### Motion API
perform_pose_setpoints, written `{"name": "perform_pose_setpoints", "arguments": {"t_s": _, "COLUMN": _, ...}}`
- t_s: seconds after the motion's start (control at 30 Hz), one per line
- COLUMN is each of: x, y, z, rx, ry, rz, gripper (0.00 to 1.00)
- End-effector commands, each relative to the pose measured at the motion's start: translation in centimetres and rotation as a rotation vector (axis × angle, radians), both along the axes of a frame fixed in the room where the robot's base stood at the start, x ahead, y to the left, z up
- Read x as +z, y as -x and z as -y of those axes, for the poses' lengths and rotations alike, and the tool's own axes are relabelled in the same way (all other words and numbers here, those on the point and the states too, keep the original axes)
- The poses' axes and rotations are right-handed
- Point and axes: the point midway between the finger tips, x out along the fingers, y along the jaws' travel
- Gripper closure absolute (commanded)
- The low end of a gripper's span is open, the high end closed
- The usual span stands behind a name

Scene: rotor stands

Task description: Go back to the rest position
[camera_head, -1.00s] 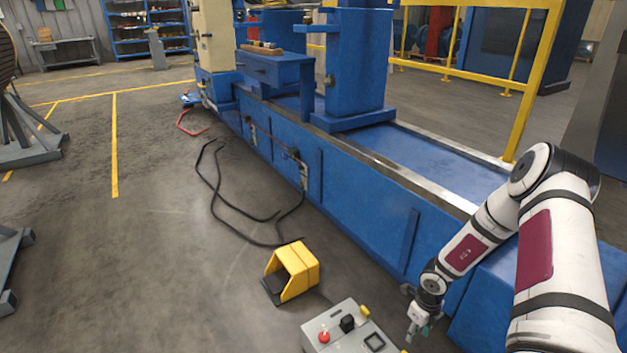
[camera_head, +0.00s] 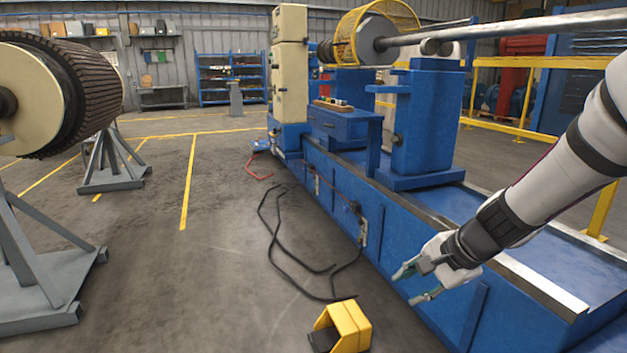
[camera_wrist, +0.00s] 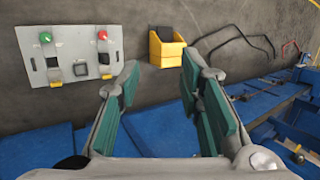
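My gripper (camera_head: 416,283) is in the head view at the right, in front of the side of the blue machine bed (camera_head: 440,225). Its two fingers are spread apart with nothing between them. In the wrist view my gripper (camera_wrist: 160,100) shows both green-padded fingers wide apart and empty. My arm comes in from the right edge of the head view and reaches down to the left.
A yellow foot pedal (camera_head: 345,325) and black cables (camera_head: 285,250) lie on the floor. A grey control box (camera_wrist: 72,55) shows in the wrist view. Grey stands (camera_head: 45,265) hold a large rotor (camera_head: 85,90) at left. Yellow railings (camera_head: 530,62) stand behind the bed.

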Motion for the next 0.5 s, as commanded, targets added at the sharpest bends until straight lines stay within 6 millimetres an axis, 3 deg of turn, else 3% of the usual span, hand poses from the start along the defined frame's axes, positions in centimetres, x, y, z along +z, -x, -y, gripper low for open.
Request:
{"name": "perform_pose_setpoints", "arguments": {"t_s": 0.03, "x": 1.8, "y": 1.8, "z": -1.4, "rx": 0.085, "ry": 0.027, "rz": 0.014, "gripper": 0.67}}
{"name": "perform_pose_setpoints", "arguments": {"t_s": 0.1, "x": 3.6, "y": 4.5, "z": -3.0, "rx": 0.203, "ry": 0.063, "rz": 0.017, "gripper": 0.67}}
{"name": "perform_pose_setpoints", "arguments": {"t_s": 0.23, "x": 6.1, "y": 10.1, "z": -5.1, "rx": 0.405, "ry": 0.137, "rz": 0.009, "gripper": 0.67}}
{"name": "perform_pose_setpoints", "arguments": {"t_s": 0.5, "x": 8.9, "y": 22.6, "z": -5.7, "rx": 0.763, "ry": 0.32, "rz": -0.052, "gripper": 0.67}}
